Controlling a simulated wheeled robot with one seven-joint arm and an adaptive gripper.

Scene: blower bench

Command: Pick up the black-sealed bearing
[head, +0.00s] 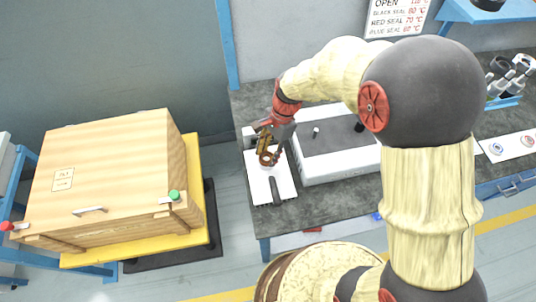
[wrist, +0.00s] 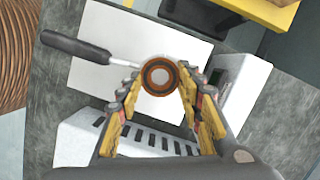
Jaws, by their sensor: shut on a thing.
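The bearing (wrist: 160,75) is a small ring with a copper-brown rim, a dark band and a pale centre in the wrist view. My gripper (wrist: 160,82) is shut on it, with a yellow-padded finger at either side. In the head view my gripper (head: 268,152) points down over the white sheet (head: 257,185), and the bearing (head: 266,159) shows at its fingertips. I cannot tell whether the bearing touches the sheet. The seal colour is hard to make out; the band looks dark.
A black-handled tool (head: 276,190) lies on the sheet. A white box with a grey top (head: 340,164) stands just right of my gripper, and a small white device (head: 249,137) behind it. Bearings with blue (head: 496,148) and red (head: 527,140) rings lie far right. A wooden crate (head: 100,165) stands left.

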